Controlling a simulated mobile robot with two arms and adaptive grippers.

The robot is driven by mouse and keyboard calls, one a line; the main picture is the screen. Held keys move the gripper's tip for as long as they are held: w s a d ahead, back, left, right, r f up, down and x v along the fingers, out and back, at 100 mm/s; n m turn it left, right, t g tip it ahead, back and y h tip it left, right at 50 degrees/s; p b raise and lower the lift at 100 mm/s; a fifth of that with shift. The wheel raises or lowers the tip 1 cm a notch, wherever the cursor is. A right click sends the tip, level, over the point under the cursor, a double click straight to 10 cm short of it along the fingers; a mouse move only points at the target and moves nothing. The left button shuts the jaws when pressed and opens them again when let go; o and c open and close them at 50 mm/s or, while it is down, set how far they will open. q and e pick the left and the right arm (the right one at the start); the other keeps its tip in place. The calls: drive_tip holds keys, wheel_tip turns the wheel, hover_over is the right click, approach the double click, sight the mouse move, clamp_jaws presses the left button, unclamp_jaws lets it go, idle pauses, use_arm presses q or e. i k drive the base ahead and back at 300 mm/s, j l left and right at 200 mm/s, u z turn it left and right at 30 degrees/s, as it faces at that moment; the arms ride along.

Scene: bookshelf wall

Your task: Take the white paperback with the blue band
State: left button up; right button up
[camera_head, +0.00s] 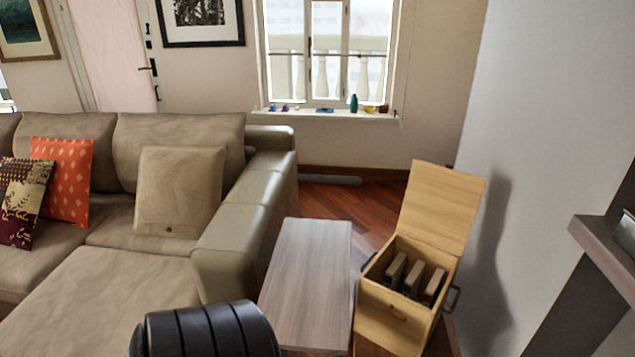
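An open wooden box (390,330) stands at the lower right, its lid (441,205) raised and leaning back. Three thin book-like items stand on edge inside: a left one (396,270), a middle one (413,279) and a right one (434,286). Only their tops and upper edges show, pale and brownish. I cannot make out a white paperback with a blue band among them; their covers are mostly hidden by the box. Neither of my grippers is in view. A black ribbed part at the bottom edge looks like part of my own arm.
A grey wood-topped low table (308,270) stands left of the box, close beside it. A beige sofa (243,225) fills the left. A wall shelf (606,240) juts in at the right. Bare floor (365,205) shows behind the table, under the window.

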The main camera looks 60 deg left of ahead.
sight(393, 276)
drive_tip(key=u, duration=1.45)
